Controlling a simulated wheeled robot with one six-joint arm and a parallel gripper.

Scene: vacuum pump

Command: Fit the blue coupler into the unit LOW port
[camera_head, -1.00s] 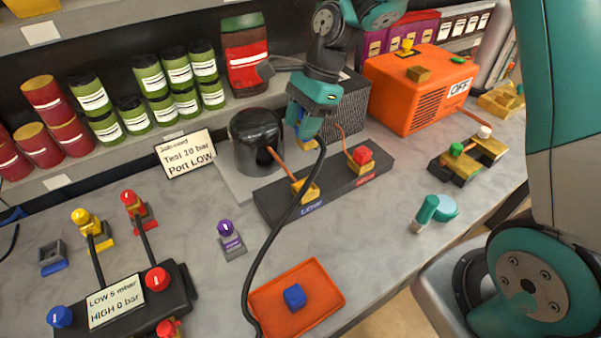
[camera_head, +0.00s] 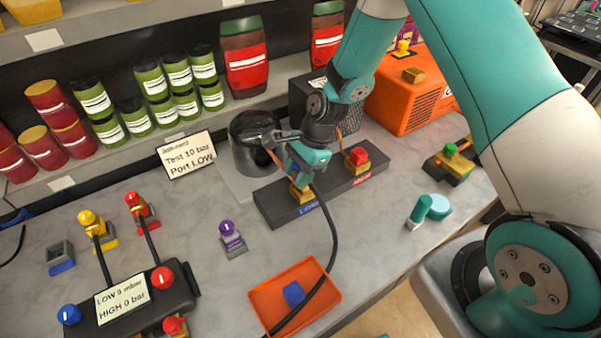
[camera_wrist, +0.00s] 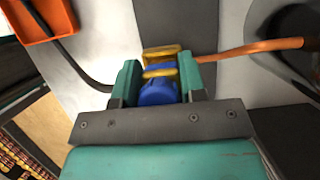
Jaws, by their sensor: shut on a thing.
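My gripper (camera_head: 300,180) is over the LOW end of the dark port block (camera_head: 335,183). It is shut on the blue coupler (camera_wrist: 158,93), which sits between the two teal fingers in the wrist view. The brass LOW port (camera_head: 301,194) is directly under the fingers; in the wrist view its yellow brass (camera_wrist: 160,53) lies right at the coupler's far end. I cannot tell whether the coupler is in the port or just above it. A black hose (camera_head: 330,230) runs from beside the gripper down across the orange tray.
The HIGH port with a red cap (camera_head: 357,156) is at the block's right end. A black pump (camera_head: 250,138) stands behind. The orange tray (camera_head: 262,295) holds a blue block (camera_head: 293,293). A purple-knobbed piece (camera_head: 228,232), a gauge manifold (camera_head: 150,300) and a job card (camera_head: 187,155) stand left.

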